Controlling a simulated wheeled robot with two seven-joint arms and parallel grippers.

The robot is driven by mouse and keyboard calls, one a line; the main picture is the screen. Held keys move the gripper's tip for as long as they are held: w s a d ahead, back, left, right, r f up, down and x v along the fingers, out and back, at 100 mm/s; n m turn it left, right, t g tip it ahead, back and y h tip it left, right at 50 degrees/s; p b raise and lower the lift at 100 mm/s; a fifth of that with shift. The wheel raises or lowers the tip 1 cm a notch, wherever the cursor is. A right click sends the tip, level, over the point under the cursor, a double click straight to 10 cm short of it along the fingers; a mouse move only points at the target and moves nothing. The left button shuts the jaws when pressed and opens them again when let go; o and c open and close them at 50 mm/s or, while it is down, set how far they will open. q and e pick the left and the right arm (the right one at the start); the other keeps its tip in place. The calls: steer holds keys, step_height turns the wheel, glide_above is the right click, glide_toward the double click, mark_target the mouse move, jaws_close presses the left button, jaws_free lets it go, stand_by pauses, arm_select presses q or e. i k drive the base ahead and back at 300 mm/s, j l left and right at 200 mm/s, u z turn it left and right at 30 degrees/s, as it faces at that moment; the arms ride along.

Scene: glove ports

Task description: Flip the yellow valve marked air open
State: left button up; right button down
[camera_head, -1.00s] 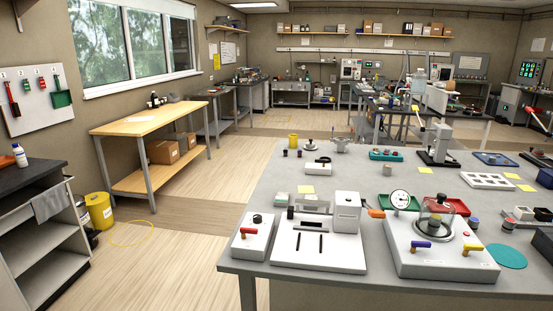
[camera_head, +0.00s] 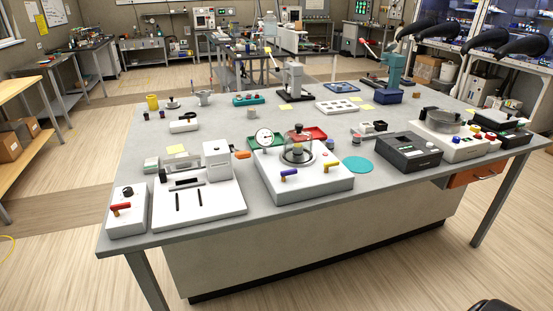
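The yellow valve handle (camera_head: 331,167) sits on the front right of a white vacuum-type unit (camera_head: 318,187) on the grey bench. A blue-purple valve handle (camera_head: 289,174) sits on the same unit, left of the yellow one. The unit carries a glass bell jar (camera_head: 298,145) and a round dial gauge (camera_head: 264,137). The valve markings are too small to read, and I cannot tell whether the yellow valve is open. Neither gripper is in view.
A white box with a red handle (camera_head: 121,208) stands at the bench's front left. A teal disc (camera_head: 357,164) lies right of the unit, then a dark grey device (camera_head: 408,150). Wooden floor (camera_head: 370,270) in front of the bench is clear. Black glove sleeves (camera_head: 431,20) stick out at upper right.

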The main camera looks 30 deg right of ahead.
mark_target(334, 164)
steer(key=z, duration=1.4)
